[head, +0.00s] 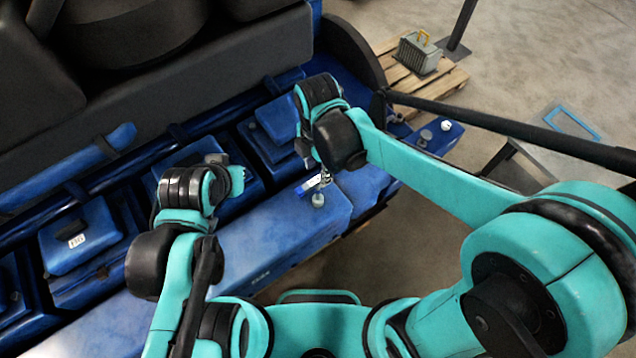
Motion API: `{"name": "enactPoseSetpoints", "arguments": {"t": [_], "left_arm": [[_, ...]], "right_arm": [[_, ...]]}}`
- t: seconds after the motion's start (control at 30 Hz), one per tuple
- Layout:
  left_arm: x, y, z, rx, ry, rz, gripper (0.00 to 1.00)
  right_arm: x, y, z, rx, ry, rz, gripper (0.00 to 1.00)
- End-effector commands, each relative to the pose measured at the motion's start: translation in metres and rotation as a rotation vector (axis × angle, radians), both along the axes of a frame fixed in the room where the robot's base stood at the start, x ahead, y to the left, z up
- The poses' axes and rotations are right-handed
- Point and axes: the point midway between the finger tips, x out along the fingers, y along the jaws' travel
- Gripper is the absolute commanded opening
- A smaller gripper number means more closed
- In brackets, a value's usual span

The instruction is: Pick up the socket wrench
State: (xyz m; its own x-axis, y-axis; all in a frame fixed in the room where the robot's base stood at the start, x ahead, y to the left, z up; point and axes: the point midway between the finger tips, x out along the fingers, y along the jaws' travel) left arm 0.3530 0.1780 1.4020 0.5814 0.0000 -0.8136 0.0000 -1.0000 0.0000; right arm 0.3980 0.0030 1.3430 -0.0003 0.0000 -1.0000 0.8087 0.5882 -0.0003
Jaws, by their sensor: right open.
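A small item with a blue-and-white part (314,184) and a round metal end (318,200) is on the blue engine top in the middle of the head view. It may be the socket wrench, but it is too small to be sure. My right gripper (303,150) is just above and left of it, open, mostly hidden by its own wrist. I see nothing held in it. My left gripper (217,159) is farther left over the blue covers. Its fingers are mostly hidden, so I cannot tell its opening.
Blue engine covers (82,236) run along the left and middle, with a dark block (140,90) behind. A dark bar (500,122) crosses the right side. A grey box with a yellow handle (420,54) stands on a wooden pallet (440,82). Open floor (560,55) lies at upper right.

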Motion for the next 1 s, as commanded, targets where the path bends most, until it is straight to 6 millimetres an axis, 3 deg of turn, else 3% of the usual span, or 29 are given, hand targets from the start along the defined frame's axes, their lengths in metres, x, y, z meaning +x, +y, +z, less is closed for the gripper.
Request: {"name": "enactPoseSetpoints", "arguments": {"t": [0.4,0.7,0.87,1.0], "left_arm": [[0.0,0.0,0.011,0.0,0.0,0.0,0.0],[0.0,0.0,0.011,0.0,0.0,0.0,0.0],[0.0,0.0,0.011,0.0,0.0,0.0,0.0],[0.0,0.0,0.011,0.0,0.0,0.0,0.0]], "right_arm": [[0.006,-0.001,-0.051,0.0,0.0,-0.001,0.41],[0.005,-0.001,-0.057,0.0,0.0,0.0,0.41],[0.005,-0.001,-0.057,0.0,0.0,-0.001,0.02],[0.005,-0.001,-0.057,0.0,0.0,-0.001,0.0]]}}
